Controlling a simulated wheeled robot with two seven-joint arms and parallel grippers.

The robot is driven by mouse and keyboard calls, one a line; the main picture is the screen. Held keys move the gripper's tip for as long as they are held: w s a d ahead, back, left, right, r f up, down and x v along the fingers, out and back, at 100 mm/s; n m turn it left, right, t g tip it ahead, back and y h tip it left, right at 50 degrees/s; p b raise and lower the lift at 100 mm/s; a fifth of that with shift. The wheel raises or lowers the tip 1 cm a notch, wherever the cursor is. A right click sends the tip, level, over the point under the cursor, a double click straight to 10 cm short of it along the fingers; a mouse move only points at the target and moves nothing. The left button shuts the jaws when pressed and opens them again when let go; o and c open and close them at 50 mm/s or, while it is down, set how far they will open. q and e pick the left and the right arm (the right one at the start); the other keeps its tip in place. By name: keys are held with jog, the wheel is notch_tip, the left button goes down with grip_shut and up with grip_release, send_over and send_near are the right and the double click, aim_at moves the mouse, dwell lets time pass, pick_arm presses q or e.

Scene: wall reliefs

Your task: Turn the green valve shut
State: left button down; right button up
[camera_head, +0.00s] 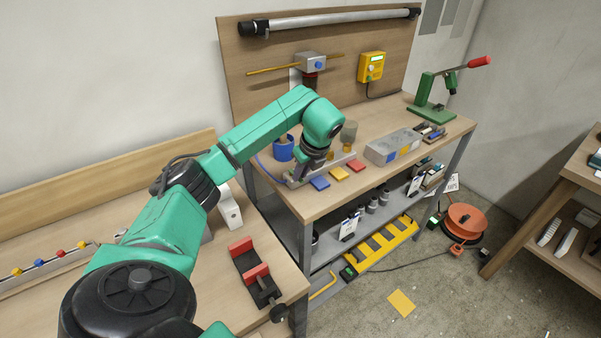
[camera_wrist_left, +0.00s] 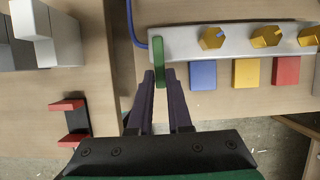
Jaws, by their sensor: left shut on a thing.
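The green valve handle (camera_wrist_left: 158,72) shows in the left wrist view near the left end of a pale grey pipe bar (camera_wrist_left: 185,42). It is a narrow green strip, lying across the bar's direction. My left gripper (camera_wrist_left: 159,72) is shut on this handle, one dark finger on each side of it. In the head view my left gripper (camera_head: 304,172) is over the left end of the bar (camera_head: 342,166), and my wrist hides the green valve there. My right gripper is not in view.
Yellow knobs (camera_wrist_left: 266,37) sit along the bar to the right. Blue (camera_wrist_left: 203,75), yellow (camera_wrist_left: 245,73) and red (camera_wrist_left: 286,71) plates lie in front. A blue cup (camera_head: 283,149) stands close to my wrist. A red-jawed vise (camera_head: 252,270) is on the nearer bench.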

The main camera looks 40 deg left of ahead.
pick_arm(q)
jog(key=c, duration=0.8)
grip_release()
jog(key=shift+c, duration=0.2)
jog(key=shift+r, duration=0.1)
jog(key=p+v, duration=0.3)
jog(key=v, duration=1.1)
jog(key=shift+d+r, duration=0.2)
